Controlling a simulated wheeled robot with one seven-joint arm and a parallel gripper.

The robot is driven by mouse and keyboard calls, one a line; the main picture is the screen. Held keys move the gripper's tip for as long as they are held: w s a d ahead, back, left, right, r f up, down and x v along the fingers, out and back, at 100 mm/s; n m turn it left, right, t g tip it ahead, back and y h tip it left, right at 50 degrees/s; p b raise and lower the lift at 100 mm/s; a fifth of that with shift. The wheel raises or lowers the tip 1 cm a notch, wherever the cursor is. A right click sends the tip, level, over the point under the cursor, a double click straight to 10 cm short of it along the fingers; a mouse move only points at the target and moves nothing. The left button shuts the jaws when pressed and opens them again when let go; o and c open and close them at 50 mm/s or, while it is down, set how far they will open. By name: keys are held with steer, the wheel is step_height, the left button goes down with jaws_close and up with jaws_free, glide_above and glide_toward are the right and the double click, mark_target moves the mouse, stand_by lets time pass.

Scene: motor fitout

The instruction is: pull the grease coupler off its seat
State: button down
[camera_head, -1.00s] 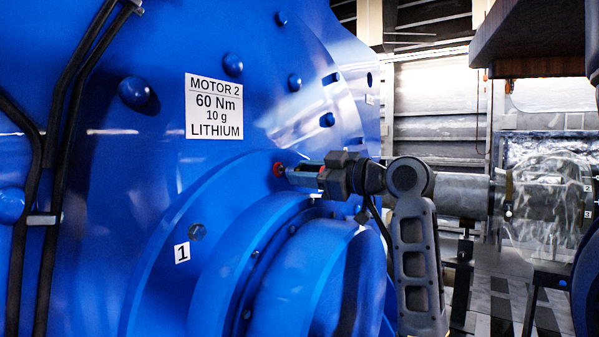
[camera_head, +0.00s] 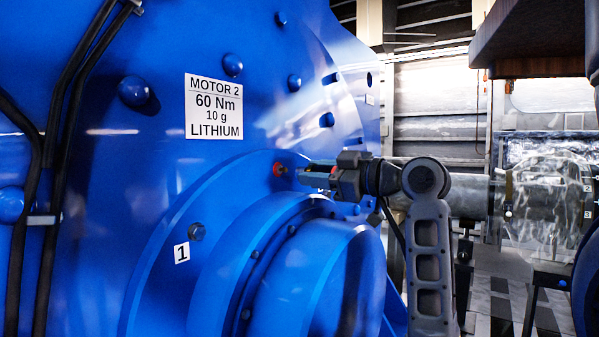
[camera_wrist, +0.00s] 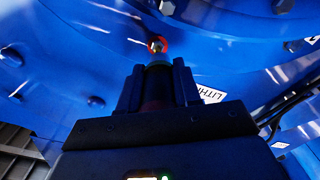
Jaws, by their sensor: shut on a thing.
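My gripper (camera_head: 304,174) is shut on the grease coupler, in front of the blue motor face (camera_head: 255,205). In the wrist view the coupler shows as a grey end (camera_wrist: 158,64) between my two dark fingers (camera_wrist: 157,80); the rest of it is hidden by them. Just beyond it is the seat, a small metal fitting in a red ring (camera_wrist: 157,45). In the head view the red ring (camera_head: 279,169) stands clear to the left of my fingertips. I cannot tell whether the coupler's tip still touches the fitting.
A white label (camera_head: 214,107) reads "MOTOR 2, 60 Nm, 10 g, LITHIUM". A bolt (camera_head: 196,231) sits by the "1" tag (camera_head: 182,253). The round blue hub (camera_head: 320,285) bulges out below my gripper. Black pipes (camera_head: 55,160) run down the left side.

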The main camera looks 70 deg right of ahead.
steer(key=shift+s, duration=0.15)
steer(key=v, duration=2.2)
stand_by(0.7)
steer(key=shift+s+f, duration=0.1)
stand_by(0.5)
